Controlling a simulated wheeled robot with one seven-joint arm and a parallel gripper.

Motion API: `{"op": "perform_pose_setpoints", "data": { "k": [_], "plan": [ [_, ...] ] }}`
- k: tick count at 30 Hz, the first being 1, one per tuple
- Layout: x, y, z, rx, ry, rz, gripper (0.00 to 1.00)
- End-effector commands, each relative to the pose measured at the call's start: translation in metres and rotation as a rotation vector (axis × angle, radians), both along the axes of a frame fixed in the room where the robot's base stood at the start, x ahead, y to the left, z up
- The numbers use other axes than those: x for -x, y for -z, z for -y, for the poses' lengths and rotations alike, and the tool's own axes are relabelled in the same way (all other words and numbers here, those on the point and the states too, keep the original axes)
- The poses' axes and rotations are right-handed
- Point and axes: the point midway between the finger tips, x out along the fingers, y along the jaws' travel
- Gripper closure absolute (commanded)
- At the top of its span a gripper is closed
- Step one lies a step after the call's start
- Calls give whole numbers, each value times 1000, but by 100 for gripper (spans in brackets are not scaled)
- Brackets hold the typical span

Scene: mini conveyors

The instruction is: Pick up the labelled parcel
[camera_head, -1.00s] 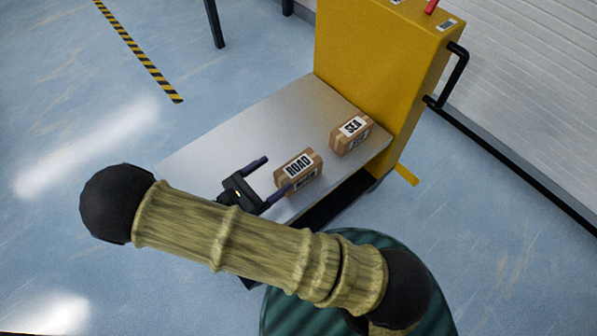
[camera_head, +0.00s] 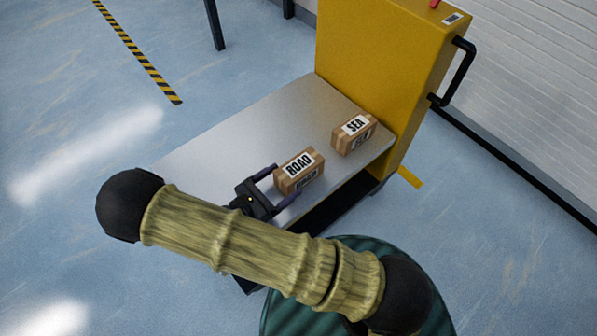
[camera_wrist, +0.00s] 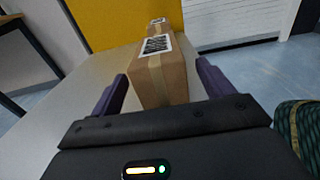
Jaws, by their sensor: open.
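A brown cardboard parcel labelled ROAD (camera_head: 299,172) stands on the grey platform of a yellow cart. A second brown parcel labelled SEA (camera_head: 355,134) stands behind it, nearer the yellow body. My gripper (camera_head: 278,184) is open and low over the platform, at the near-left end of the ROAD parcel. In the wrist view the ROAD parcel (camera_wrist: 158,82) lies ahead, with its near end at the gap between my two purple fingers. The fingers appear apart from its sides. The SEA parcel (camera_wrist: 158,25) shows partly behind it.
The yellow cart body (camera_head: 375,75) rises behind the parcels, with a black handle (camera_head: 459,72) at its right. The bare platform (camera_head: 270,118) is clear to the left. A black table leg (camera_head: 214,25) stands farther back.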

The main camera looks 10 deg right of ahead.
Motion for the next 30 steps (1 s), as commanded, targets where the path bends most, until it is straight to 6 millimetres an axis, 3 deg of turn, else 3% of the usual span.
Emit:
{"op": "perform_pose_setpoints", "data": {
  "k": [9,26,30],
  "plan": [
    [-25,2,36,-1,-1,2,20],
    [-26,0,38,-1,-3,1,20],
    [-26,0,38,-1,-3,1,46]
  ]
}}
